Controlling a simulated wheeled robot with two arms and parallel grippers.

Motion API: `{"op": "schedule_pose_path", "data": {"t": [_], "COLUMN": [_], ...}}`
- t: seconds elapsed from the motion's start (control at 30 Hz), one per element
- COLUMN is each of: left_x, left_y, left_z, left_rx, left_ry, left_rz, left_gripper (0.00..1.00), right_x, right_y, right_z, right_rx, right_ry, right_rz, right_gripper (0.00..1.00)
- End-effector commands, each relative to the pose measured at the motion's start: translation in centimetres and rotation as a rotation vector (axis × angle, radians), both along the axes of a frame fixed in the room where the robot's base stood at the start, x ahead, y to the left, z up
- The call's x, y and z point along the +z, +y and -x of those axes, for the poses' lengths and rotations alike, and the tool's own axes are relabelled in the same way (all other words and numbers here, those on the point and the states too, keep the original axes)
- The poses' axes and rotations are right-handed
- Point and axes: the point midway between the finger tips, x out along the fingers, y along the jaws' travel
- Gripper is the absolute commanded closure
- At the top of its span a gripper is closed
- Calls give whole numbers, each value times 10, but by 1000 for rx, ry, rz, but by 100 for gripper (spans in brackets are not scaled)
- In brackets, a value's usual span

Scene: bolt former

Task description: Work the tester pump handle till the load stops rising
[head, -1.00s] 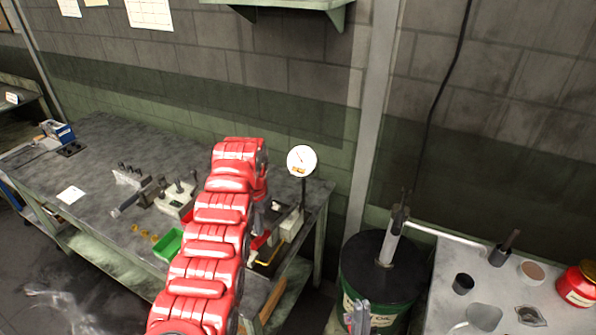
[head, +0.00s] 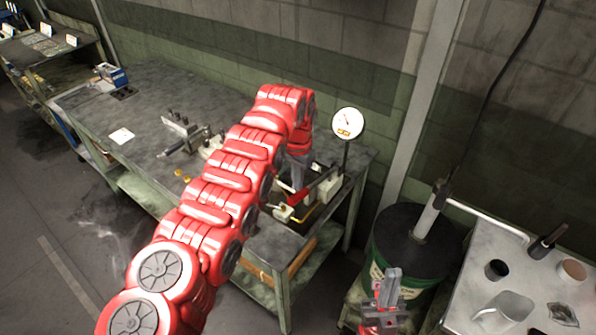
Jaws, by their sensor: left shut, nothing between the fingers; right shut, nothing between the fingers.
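The tester stands at the right end of the workbench, with a round white dial gauge (head: 347,122) on a thin post. The gauge needle is too small to read. A red bar, apparently the pump handle (head: 317,186), slants up to the right beside the post. My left arm reaches across the bench, and my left gripper (head: 297,178) is shut and empty, pointing down just left of the handle. Whether it touches the handle cannot be told. My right gripper (head: 389,285) is shut and empty, low in front of the oil drum.
The workbench (head: 190,85) carries small tools and a white card (head: 121,136). A dark green oil drum (head: 405,240) with a pump stands right of the bench. A metal table (head: 470,270) with cups is at the far right. My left arm hides part of the bench.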

Motion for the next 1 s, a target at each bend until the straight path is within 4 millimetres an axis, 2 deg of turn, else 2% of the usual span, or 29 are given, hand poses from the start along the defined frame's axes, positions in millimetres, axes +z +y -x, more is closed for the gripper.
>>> {"op": "schedule_pose_path", "data": {"t": [0.1, 0.47, 1.0], "left_x": [-7, -10, -43], "left_y": [0, 0, 0], "left_z": [0, 0, 0], "left_rx": [0, 0, 0], "left_ry": [1, -1, 0], "left_rz": [-1, -1, 0], "left_gripper": [100, 100, 100], "right_x": [1, -2, -24], "right_y": [0, 0, 0], "right_z": [0, 0, 0], "right_rx": [0, 0, 0], "right_ry": [0, 0, 0], "right_rz": [0, 0, 0], "right_gripper": [100, 100, 100]}}
